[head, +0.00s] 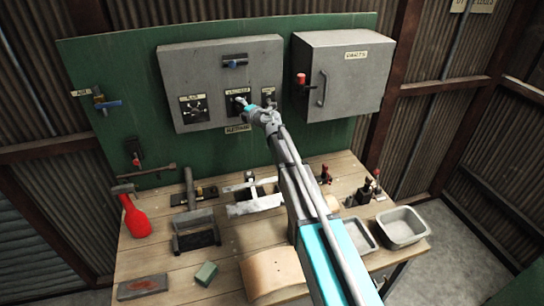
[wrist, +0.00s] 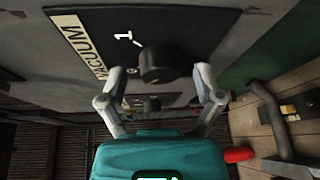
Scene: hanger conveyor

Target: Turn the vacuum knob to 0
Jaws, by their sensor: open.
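The vacuum knob (wrist: 160,66) is a dark round knob on a black plate, beside a cream label (wrist: 80,42) reading VACUUM. A white 1 with a tick is marked on the plate beside the knob. I cannot tell exactly where the knob points. My gripper (wrist: 159,77) is open, with one finger on each side of the knob; contact is not clear. In the head view my gripper (head: 245,104) is at the middle dial of the grey control box (head: 205,62) and largely hides the knob.
A left dial (head: 195,107) and a partly hidden right dial (head: 268,93) flank the middle one. A grey cabinet (head: 345,72) with a handle stands to the right.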

